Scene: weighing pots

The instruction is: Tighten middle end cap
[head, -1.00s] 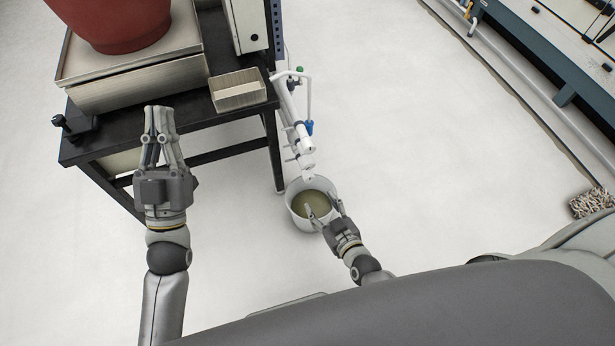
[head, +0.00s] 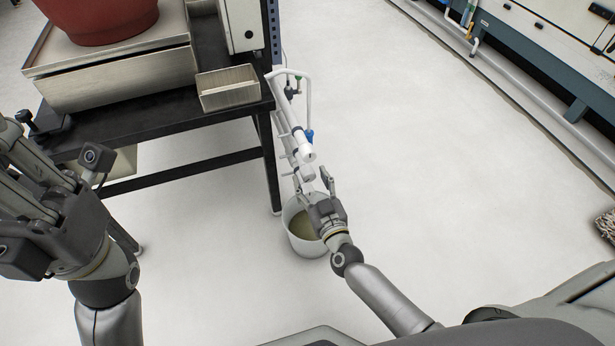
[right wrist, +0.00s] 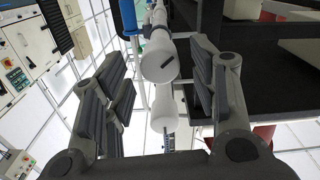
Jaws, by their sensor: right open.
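White pipes with end caps are stacked on the side of the black table's leg. In the head view the upper cap (head: 308,155) and the one below it (head: 308,172) show; anything lower is hidden by my right gripper (head: 314,188). That gripper is just below these caps, over the bucket. In the right wrist view my right gripper (right wrist: 160,90) is open and empty. A cap with a dark slot (right wrist: 160,64) and another cap (right wrist: 164,112) appear between its spread fingers. I cannot tell which is the middle cap there. My left gripper (head: 35,165) is at the left edge, its opening unclear.
A grey bucket (head: 293,215) with murky contents stands on the floor under the pipes. The black table (head: 150,125) carries a metal scale (head: 115,80), a red pot (head: 100,15) and an open tray (head: 228,90). A blue valve handle (head: 308,136) is beside the pipes.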

